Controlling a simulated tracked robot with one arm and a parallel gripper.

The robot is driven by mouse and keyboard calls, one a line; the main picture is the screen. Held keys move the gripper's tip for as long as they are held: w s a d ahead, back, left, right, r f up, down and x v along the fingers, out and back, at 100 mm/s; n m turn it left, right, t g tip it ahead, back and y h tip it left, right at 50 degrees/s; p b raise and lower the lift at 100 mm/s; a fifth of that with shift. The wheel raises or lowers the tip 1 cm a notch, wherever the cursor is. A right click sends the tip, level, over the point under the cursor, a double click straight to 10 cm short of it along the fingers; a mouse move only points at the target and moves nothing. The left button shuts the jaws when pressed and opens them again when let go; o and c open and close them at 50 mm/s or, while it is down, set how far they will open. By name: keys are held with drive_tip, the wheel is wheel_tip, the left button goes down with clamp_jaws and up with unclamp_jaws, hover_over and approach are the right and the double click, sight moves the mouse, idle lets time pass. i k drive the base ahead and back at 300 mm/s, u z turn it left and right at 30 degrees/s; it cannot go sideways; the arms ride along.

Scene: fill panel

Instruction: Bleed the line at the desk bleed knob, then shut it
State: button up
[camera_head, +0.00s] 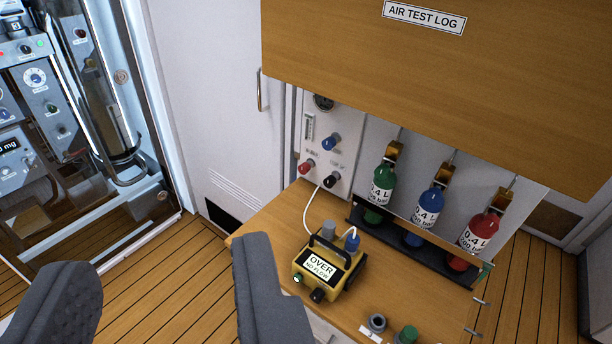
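My gripper (168,254) shows as two dark grey padded fingers, wide apart with nothing between them. It is left of and in front of the wooden desk (270,228); the right finger overlaps the desk's left edge in the picture. At the desk's front stand a dark grey knob (376,322) with a small white label and a green knob (407,335), partly cut off. A grey panel above the desk carries a blue knob (329,142), a red knob (305,168) and a black knob (330,181). I cannot read which one is the bleed knob.
A yellow meter (328,290) reading "OVER" sits on the desk, joined to the panel by a white hose (312,207). Green, blue and red bottles (428,208) stand in a dark rack. A wooden cabinet (440,65) overhangs them. A glass-fronted unit (90,110) stands left.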

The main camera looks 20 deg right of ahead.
sight(305, 167)
drive_tip(key=z, duration=0.05)
drive_tip(key=i, duration=0.9)
drive_tip(key=u, duration=0.1)
